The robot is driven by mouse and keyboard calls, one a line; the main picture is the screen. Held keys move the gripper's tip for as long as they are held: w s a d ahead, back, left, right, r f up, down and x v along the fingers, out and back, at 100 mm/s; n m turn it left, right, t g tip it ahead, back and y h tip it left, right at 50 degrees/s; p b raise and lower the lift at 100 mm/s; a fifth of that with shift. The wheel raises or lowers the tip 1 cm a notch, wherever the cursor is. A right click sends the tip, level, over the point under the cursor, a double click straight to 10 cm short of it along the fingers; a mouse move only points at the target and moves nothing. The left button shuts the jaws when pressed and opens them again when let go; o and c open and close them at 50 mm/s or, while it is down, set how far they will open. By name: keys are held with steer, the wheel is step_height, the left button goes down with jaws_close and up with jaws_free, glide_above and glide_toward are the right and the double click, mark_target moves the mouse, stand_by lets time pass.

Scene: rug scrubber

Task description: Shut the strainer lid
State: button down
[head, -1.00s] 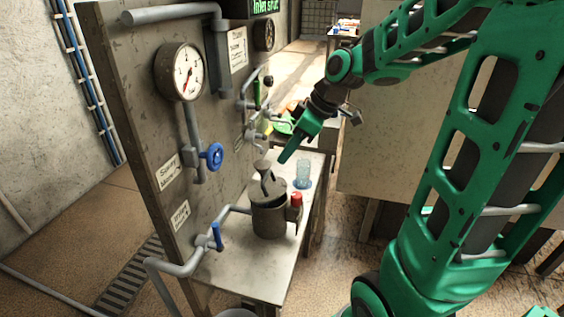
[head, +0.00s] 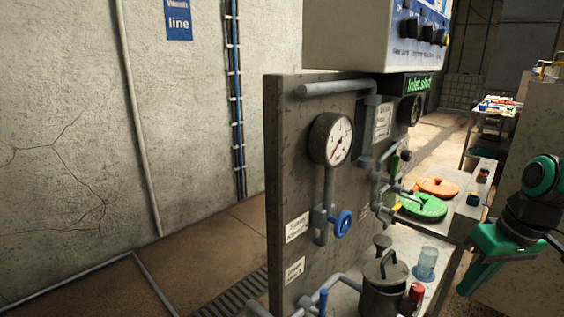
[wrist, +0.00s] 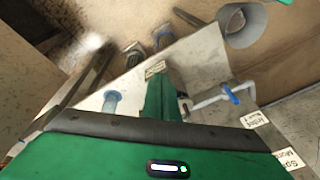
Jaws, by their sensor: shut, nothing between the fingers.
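The strainer (head: 382,300) is a dark grey pot on the bench, cut off by the bottom edge of the head view. Its lid (head: 392,272), a grey disc with an arched handle, sits tilted up at the top of the pot, so it looks partly open. A red-capped part (head: 416,292) stands at the pot's right side. My green gripper (head: 472,284) is shut and empty, to the right of the strainer and apart from it in the picture. In the wrist view my gripper (wrist: 156,70) points at the bench; I cannot make out the strainer there.
A blue glass (head: 426,262) stands behind the strainer. A panel (head: 290,180) with a gauge (head: 331,138), a blue valve wheel (head: 342,223) and pipes rises to the left. Orange (head: 438,186) and green (head: 424,205) lids lie farther back. A bucket (wrist: 242,24) shows in the wrist view.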

steer(key=s+d+f+m+g+h, duration=0.1)
steer(key=s+d+f+m+g, duration=0.15)
steer(key=s+m, duration=0.7)
step_height(320, 180, up, 13)
steer(key=n+t+y, duration=0.2)
steer(key=n, duration=1.5)
glide_above(388, 254)
steer(key=x, duration=0.4)
steer(key=s+d+x, duration=0.1)
steer(key=x, duration=0.3)
steer(key=d+x, duration=0.1)
steer(key=x, duration=0.3)
steer(key=shift+s+d+f, duration=0.1)
steer(key=shift+s+f, duration=0.2)
steer(key=shift+f, duration=0.15)
steer(key=shift+s+d+f, duration=0.15)
steer(key=shift+f, duration=0.2)
